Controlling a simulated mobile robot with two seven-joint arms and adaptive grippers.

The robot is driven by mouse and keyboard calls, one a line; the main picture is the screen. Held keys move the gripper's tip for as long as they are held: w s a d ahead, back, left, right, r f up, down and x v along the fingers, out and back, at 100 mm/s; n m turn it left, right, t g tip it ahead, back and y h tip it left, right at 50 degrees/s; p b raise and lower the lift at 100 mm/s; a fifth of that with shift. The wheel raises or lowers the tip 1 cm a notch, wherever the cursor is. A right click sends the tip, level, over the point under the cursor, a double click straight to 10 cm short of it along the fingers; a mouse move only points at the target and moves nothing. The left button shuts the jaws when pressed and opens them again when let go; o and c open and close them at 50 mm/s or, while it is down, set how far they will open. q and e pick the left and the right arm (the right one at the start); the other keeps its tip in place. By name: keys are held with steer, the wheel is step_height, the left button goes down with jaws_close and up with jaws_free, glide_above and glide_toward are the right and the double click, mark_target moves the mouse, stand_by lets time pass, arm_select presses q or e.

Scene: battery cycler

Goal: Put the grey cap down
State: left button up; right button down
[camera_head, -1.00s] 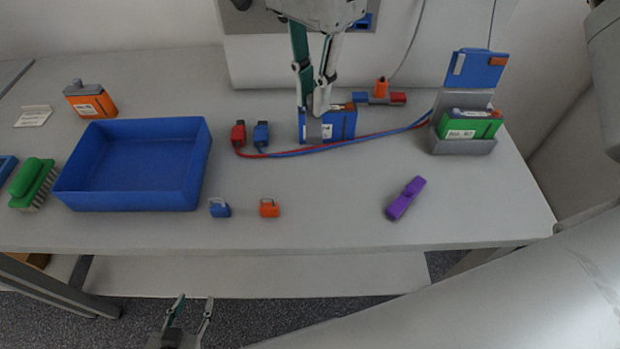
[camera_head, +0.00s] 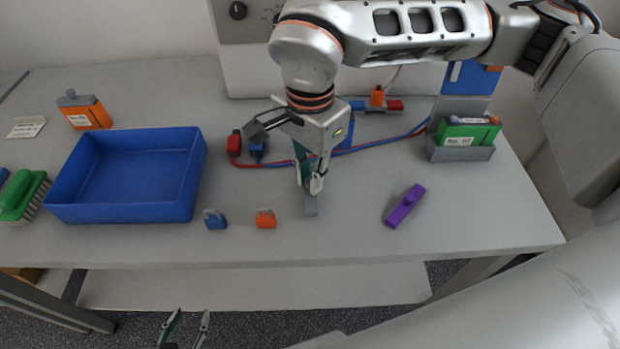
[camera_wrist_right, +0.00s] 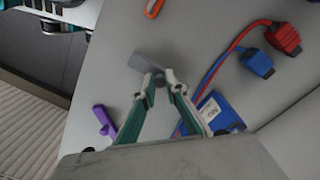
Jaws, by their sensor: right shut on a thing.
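My right gripper (camera_head: 311,188) is shut on the grey cap (camera_head: 311,206), over the bare middle of the table to the right of the orange clip. The cap is at or just above the tabletop; I cannot tell if it touches. In the right wrist view the grey cap (camera_wrist_right: 147,63) sits between the fingertips of the gripper (camera_wrist_right: 160,80). My left gripper (camera_head: 190,320) is open and empty, low in front of the table.
A blue clip (camera_head: 215,219) and an orange clip (camera_head: 265,218) lie left of the cap, a purple piece (camera_head: 405,206) right. A blue bin (camera_head: 125,212) stands left. A blue battery (camera_wrist_right: 215,110), mostly hidden in the head view, and red-blue cables lie behind. A grey holder (camera_head: 460,153) stands right.

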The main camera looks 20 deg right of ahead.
steer(key=shift+f, duration=0.6)
steer(key=shift+f, duration=0.1)
steer(key=c, duration=2)
jaws_free()
steer(key=shift+c, duration=0.2)
step_height(320, 180, up, 12)
